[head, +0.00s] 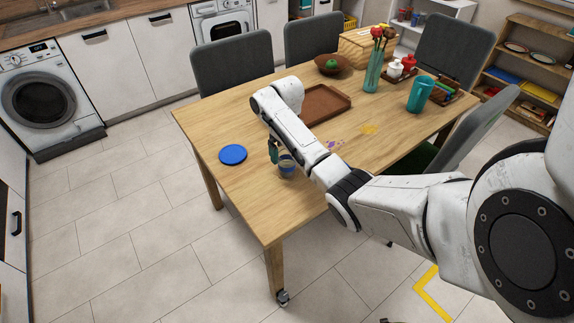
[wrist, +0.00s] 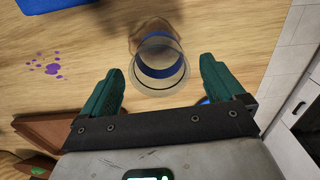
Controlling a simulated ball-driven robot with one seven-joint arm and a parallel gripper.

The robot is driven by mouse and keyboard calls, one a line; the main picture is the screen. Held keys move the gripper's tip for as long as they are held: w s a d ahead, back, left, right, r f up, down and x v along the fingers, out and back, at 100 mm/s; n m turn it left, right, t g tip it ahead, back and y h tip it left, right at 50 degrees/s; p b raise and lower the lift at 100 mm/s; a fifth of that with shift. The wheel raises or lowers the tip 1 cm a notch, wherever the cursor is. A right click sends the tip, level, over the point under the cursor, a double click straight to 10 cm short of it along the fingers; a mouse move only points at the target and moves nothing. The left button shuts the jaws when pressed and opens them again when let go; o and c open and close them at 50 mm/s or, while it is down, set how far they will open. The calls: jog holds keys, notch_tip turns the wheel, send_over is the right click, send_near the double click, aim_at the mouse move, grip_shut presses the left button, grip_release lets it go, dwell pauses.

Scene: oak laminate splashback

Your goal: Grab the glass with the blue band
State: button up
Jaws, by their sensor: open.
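The glass with the blue band (head: 286,165) stands near the left front edge of the table. In the wrist view the clear glass (wrist: 160,82) shows its round rim and a blue band, seen from above at a slant. My gripper (wrist: 162,70) is open, with its two teal fingers spread on either side of the glass in that view. I see no finger clearly touching it. In the head view my gripper (head: 273,151) is beside the glass, partly hidden by my arm.
A blue disc (head: 233,154) lies left of the glass. A brown tray (head: 325,104) is behind my arm. A teal vase (head: 373,72) and teal cup (head: 419,94) stand farther right. A blue thing (wrist: 45,9) is at the wrist view's top left.

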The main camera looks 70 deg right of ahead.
aim_at(287, 157)
notch_tip(287, 157, down, 4)
jog(key=shift+f, duration=0.1)
jog(key=c, duration=1.1)
